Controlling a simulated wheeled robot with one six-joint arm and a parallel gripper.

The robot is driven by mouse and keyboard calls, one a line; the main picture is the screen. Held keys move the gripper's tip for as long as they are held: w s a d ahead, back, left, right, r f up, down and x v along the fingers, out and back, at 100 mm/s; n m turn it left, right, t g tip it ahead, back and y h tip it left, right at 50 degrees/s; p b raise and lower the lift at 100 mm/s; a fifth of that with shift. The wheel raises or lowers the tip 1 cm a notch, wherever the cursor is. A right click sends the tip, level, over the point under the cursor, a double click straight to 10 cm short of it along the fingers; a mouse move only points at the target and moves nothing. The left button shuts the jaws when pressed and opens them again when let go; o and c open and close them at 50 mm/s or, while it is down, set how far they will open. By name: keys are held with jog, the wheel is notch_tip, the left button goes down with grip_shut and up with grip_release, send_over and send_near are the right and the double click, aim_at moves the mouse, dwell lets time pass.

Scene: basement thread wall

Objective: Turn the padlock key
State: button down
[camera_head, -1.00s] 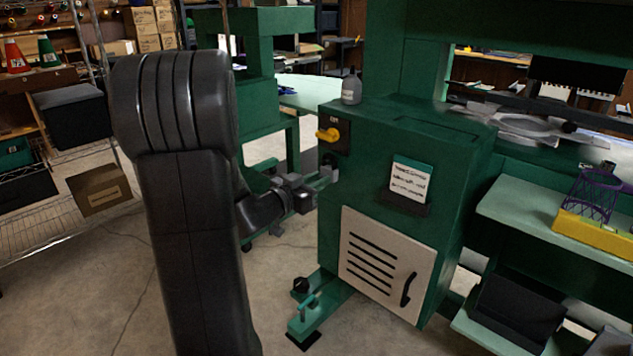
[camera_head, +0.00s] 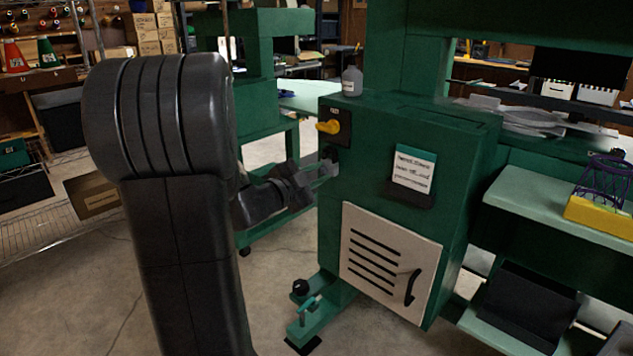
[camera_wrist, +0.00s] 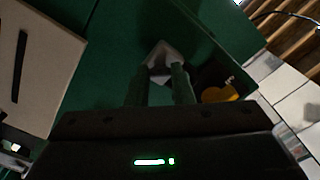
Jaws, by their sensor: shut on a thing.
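The green machine cabinet (camera_head: 375,195) has a dark switch plate with a yellow knob (camera_head: 329,127) on its upper left face. Just below it is a small dark form, probably the padlock (camera_head: 329,153). My gripper (camera_head: 326,171) reaches it from the left, with its fingertips at the lock. In the wrist view, the two fingers of my gripper (camera_wrist: 162,82) meet at a small grey piece (camera_wrist: 166,62) against the green face. The yellow knob (camera_wrist: 219,93) is right of them. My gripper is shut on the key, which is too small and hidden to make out.
A grey bottle (camera_head: 352,82) stands on the cabinet top. A label card (camera_head: 414,169) and a vented door (camera_head: 390,262) are on the front. A green foot with clamp knobs (camera_head: 312,310) juts out below. Shelves with a yellow tray (camera_head: 603,217) stand right.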

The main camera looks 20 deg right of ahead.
jog(key=shift+f+m+b, duration=0.1)
jog(key=shift+m+b, duration=2.15)
jog(key=shift+m, duration=1.35)
jog(key=c, duration=1.2)
grip_release()
jog(key=shift+c, duration=0.2)
jog(key=shift+a, duration=0.1)
jog(key=p+v, duration=0.2)
jog(key=v, duration=1.1)
jog(key=shift+s+a+p, duration=0.2)
jog(key=shift+a+p, duration=0.1)
